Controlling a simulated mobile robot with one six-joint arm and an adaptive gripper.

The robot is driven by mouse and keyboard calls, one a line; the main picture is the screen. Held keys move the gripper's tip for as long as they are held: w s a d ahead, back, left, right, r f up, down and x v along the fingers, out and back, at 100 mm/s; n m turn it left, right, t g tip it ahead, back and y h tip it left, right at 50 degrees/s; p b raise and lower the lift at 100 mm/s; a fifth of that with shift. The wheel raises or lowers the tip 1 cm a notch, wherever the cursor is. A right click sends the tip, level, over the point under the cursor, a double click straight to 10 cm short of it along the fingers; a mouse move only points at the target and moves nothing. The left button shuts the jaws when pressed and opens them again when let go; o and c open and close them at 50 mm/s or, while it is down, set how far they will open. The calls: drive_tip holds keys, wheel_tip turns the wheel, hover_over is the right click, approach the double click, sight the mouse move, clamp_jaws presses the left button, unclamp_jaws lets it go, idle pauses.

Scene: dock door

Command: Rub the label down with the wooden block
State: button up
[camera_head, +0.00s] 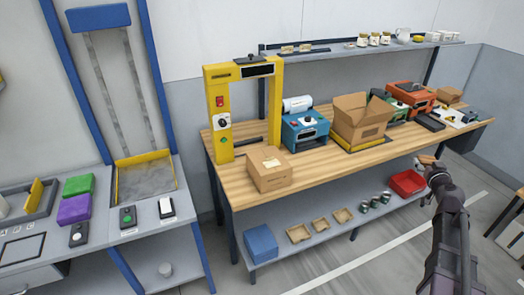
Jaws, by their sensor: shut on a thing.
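My gripper (428,164) is at the right, in front of the long bench's front edge. It is shut on a small brown piece, which looks like the wooden block (424,159). My gripper covers part of it. A closed cardboard carton (268,175) sits on the bench at the left, well apart from my gripper. A pale patch on its top looks like the label (272,162). It is too small to tell whether it lies flat.
On the wooden bench (226,182) stand a yellow frame (222,125), a blue machine (305,133), an open carton (358,122) and an orange machine (408,95). A shelf below holds a red bin (407,183). The bench's front strip has free room right of the closed carton.

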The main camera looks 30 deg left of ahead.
drive_tip(key=shift+a, duration=0.35)
idle(0.3)
